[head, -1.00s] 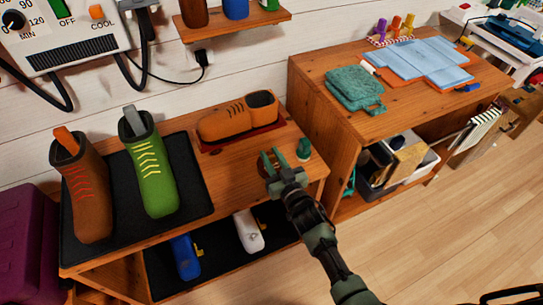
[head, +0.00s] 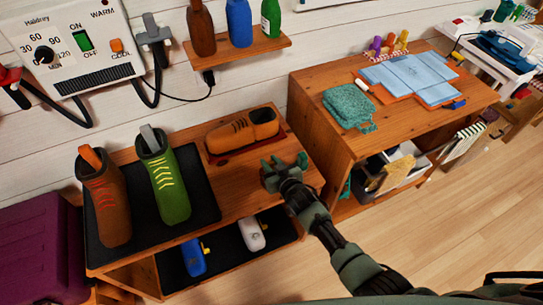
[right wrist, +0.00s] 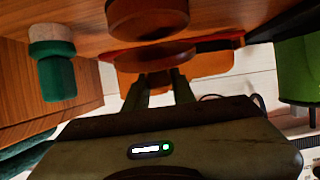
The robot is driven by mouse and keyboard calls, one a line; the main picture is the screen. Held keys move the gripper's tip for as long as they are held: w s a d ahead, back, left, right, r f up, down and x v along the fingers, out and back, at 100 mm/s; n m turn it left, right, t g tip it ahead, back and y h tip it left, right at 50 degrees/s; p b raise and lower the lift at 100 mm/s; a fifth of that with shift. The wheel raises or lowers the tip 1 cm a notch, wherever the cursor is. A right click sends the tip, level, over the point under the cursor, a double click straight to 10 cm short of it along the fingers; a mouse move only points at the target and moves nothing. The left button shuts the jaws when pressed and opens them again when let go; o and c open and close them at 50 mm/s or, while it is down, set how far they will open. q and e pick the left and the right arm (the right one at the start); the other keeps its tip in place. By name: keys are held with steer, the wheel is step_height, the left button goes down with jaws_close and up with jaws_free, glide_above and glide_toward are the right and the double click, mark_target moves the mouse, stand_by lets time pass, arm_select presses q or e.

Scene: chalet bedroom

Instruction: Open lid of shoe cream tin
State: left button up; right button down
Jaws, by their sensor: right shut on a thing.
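My right gripper (head: 278,168) is over the right end of the low wooden bench, in front of the brown shoe. In the right wrist view, which is upside down, its fingers (right wrist: 160,80) are shut on a round brown lid (right wrist: 150,56). The round brown tin body (right wrist: 148,18) shows beyond the lid, on the wood, with a gap between the two. In the head view the gripper hides the tin and lid. My left gripper is not in view.
The brown shoe (head: 240,130) lies on a red base behind. Green (head: 165,180) and brown (head: 103,200) boots stand on a black mat at left. A taller wooden table (head: 320,125) borders the bench at right.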

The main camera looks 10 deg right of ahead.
steer(key=shift+w+a+r+g+h+p, duration=0.1)
steer(key=shift+w+r+g+h+p, duration=0.3)
steer(key=shift+g+p, duration=0.7)
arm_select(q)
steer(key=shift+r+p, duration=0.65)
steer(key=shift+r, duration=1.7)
arm_select(e)
steer(key=shift+w+a+f, duration=0.1)
steer(key=shift+w, duration=0.15)
steer(key=shift+g, duration=0.3)
steer(key=c, duration=1.2)
jaws_free()
steer(key=shift+o, duration=0.2)
steer(key=p+v, duration=0.1)
steer(key=v, duration=0.5)
steer(key=shift+s, duration=0.35)
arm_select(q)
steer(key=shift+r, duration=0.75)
arm_select(e)
steer(key=shift+s+d+r, duration=0.25)
steer(key=shift+s+r, duration=0.1)
steer(key=shift+r, duration=0.1)
